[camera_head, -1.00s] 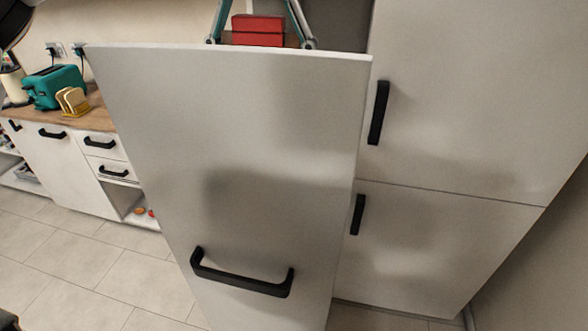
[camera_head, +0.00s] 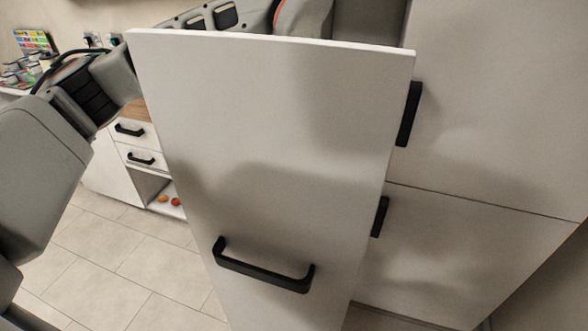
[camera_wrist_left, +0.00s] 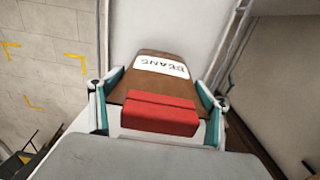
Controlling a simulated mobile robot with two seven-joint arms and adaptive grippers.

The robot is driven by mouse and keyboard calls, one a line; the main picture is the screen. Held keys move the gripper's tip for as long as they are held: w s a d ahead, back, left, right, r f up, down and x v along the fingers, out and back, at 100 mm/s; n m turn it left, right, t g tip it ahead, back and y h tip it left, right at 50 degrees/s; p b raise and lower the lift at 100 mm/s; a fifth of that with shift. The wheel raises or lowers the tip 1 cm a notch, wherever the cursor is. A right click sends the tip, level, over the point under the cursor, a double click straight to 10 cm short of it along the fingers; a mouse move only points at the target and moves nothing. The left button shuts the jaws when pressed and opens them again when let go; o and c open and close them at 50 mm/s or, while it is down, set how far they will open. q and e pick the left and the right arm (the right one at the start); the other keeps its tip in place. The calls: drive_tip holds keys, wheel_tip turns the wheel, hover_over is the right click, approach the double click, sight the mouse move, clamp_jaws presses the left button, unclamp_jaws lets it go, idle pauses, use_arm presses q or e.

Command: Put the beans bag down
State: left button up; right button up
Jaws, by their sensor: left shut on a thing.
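The beans bag (camera_wrist_left: 150,90) shows in the left wrist view as a brown bag with a white label (camera_wrist_left: 161,66) reading BEANS. A red block-like piece (camera_wrist_left: 160,115) lies at its near end; I cannot tell whether it is part of the bag. My left gripper (camera_wrist_left: 158,80) is shut on the bag, with a white and teal finger on each side. In the head view my left arm reaches in from the left and passes behind the top of a white door panel (camera_head: 270,150), which hides the bag and gripper. My right gripper is not in view.
The white panel stands out in front with a black handle (camera_head: 262,268). Tall white cabinets (camera_head: 490,110) with black handles stand at the right. Drawers (camera_head: 135,130) and an open shelf with red items (camera_head: 168,199) are at the left. The tiled floor (camera_head: 100,250) there looks clear.

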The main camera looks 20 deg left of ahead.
use_arm(q)
wheel_tip(320, 180, down, 2)
drive_tip(key=shift+f, duration=0.15)
drive_tip(key=shift+f, duration=0.15)
drive_tip(key=o, duration=2)
drive_tip(key=shift+o, duration=0.2)
drive_tip(key=shift+r, duration=0.25)
wheel_tip(320, 180, up, 12)
drive_tip(key=shift+f, duration=0.1)
